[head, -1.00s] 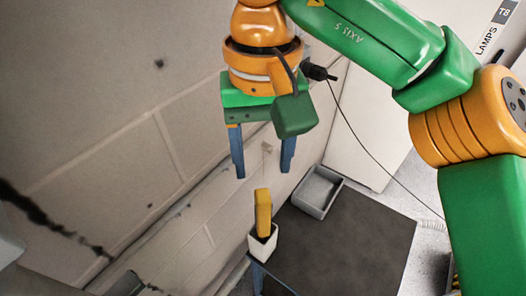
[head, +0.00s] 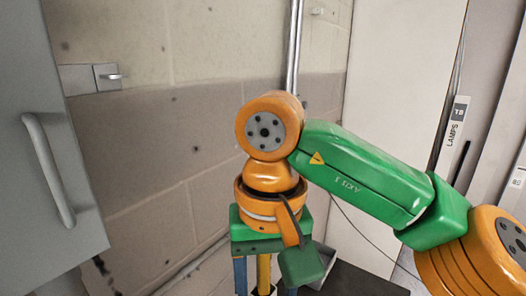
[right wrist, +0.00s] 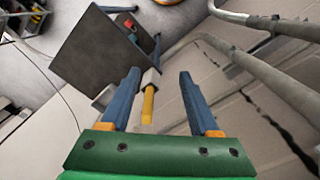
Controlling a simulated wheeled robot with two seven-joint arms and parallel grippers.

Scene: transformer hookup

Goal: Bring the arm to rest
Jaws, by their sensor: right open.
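My right gripper (head: 264,284) hangs from the green and orange arm in the lower middle of the head view, fingers down. Its two blue fingers are cut by the bottom edge there. In the right wrist view the right gripper (right wrist: 159,77) is open, with nothing held between the fingers. The yellow thing (head: 263,268) also shows behind the fingers in the head view. My left gripper is not in view.
A dark table top (right wrist: 92,52) lies beyond the fingers; its corner (head: 365,282) shows at the bottom of the head view. A grey cabinet door with a handle (head: 48,170) stands at left. Metal pipes (right wrist: 270,75) run along the wall. A panel marked LAMPS (head: 452,135) is at right.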

